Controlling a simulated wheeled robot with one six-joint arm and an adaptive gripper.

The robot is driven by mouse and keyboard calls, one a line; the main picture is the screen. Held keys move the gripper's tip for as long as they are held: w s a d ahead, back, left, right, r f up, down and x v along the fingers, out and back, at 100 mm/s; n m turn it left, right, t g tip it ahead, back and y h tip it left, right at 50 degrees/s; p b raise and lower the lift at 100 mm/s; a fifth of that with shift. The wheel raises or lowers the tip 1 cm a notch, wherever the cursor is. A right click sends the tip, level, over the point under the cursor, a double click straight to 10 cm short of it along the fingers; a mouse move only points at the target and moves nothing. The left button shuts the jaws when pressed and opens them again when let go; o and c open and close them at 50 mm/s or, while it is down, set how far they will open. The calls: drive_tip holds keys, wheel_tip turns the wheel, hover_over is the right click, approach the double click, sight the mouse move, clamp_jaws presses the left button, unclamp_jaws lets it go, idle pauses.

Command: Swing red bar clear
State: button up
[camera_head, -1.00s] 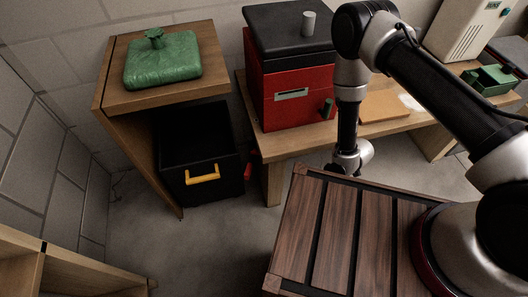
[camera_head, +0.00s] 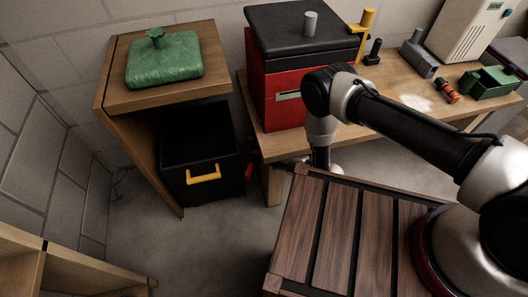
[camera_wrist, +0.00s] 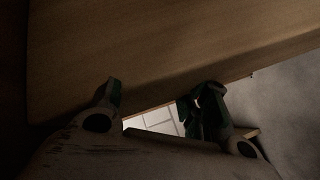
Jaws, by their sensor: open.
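A short red piece (camera_head: 249,171), which looks like the red bar, shows in the head view between the black drawer and the bench leg. It is small, and the rest of it is hidden or too dark to make out. My gripper (camera_head: 288,164) is low by the front edge of the wooden bench, to the right of the red piece and apart from it. In the wrist view the fingers of my gripper (camera_wrist: 156,100) are spread, with nothing between them. The red bar cannot be made out in the wrist view.
The open black drawer (camera_head: 165,183) with a yellow handle (camera_head: 203,173) stands left, under a wooden cabinet top (camera_head: 118,101). The wooden bench (camera_head: 354,132) carries a red box (camera_head: 272,112) with a black lid. A slatted brown deck (camera_head: 328,228) lies in front. Floor lies between.

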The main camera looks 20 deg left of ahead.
drive_tip(key=shift+x, duration=2.4)
clamp_jaws()
